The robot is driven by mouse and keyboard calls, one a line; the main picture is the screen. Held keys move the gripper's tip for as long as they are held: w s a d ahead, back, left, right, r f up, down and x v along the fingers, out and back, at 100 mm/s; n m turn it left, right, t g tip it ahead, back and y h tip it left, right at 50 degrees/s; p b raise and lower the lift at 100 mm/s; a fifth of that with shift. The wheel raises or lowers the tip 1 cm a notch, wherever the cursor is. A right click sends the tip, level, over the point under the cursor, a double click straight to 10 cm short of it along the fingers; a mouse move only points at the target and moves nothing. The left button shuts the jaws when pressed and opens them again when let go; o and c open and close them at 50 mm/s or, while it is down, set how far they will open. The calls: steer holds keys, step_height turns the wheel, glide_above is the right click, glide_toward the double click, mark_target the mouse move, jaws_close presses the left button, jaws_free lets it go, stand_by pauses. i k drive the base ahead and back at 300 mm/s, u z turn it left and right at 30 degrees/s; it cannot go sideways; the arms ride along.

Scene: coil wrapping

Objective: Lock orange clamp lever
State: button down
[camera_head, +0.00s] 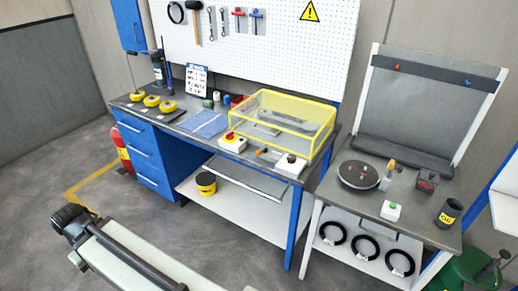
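A small orange lever-like part (263,151) lies at the front edge of the workbench, between two button boxes and just in front of the yellow-framed clear guard (283,119). A second small orange-topped part (391,165) stands beside the dark round turntable (358,175) on the right-hand table. Both are too small to tell which is the clamp lever or how it is set. My arm lies across the lower left, and its dark end, my gripper (72,219), is over the floor, well apart from both tables. Its fingers are not clear.
A white button box with a red button (232,143) and another with a dark knob (290,165) flank the orange part. Yellow round items (152,101) sit at the bench's left. A black can (448,212) stands at far right. Floor before the bench is clear.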

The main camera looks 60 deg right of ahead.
mark_target(258, 152)
steer(key=z, duration=0.25)
steer(key=i, duration=1)
steer(key=u, duration=0.05)
